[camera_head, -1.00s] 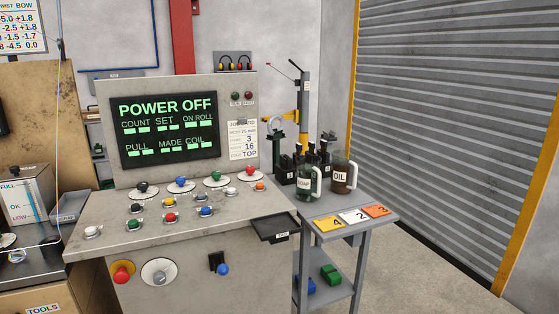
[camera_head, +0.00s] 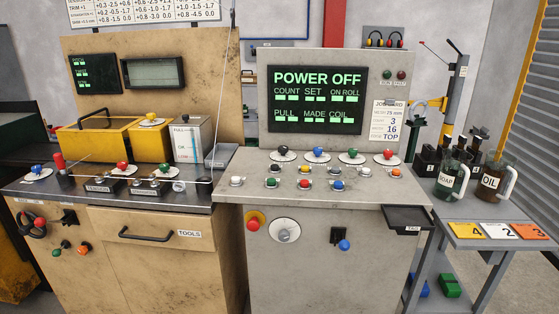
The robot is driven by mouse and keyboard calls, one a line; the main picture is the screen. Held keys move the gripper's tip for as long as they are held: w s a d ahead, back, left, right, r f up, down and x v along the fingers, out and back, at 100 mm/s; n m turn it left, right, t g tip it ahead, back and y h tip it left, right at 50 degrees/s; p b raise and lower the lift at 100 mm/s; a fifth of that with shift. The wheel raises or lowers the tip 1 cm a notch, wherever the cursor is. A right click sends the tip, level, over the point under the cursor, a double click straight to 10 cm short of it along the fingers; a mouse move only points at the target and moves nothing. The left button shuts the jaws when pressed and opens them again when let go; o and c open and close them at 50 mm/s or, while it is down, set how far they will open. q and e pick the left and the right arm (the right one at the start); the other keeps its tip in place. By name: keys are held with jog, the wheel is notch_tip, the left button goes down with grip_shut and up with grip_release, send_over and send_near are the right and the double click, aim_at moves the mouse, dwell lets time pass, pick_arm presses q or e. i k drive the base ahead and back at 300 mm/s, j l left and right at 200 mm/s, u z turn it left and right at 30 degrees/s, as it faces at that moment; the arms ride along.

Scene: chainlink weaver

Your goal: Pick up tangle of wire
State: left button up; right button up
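I cannot make out a tangle of wire in the head view. A thin wire (camera_head: 229,100) hangs from above, beside the tan back panel, and runs down to the bench top. Neither of my grippers is in view.
A control console (camera_head: 235,215) with knobs and a screen (camera_head: 317,101) reading POWER OFF stands in the middle. A bench (camera_head: 165,232) with a TOOLS drawer is at left. A side table (camera_head: 470,238) with SOAP (camera_head: 449,180) and OIL (camera_head: 490,182) jugs is at right. A dark tray (camera_head: 408,219) juts from the console.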

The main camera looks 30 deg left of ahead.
aim_at(183, 186)
jog(key=u, duration=1.55)
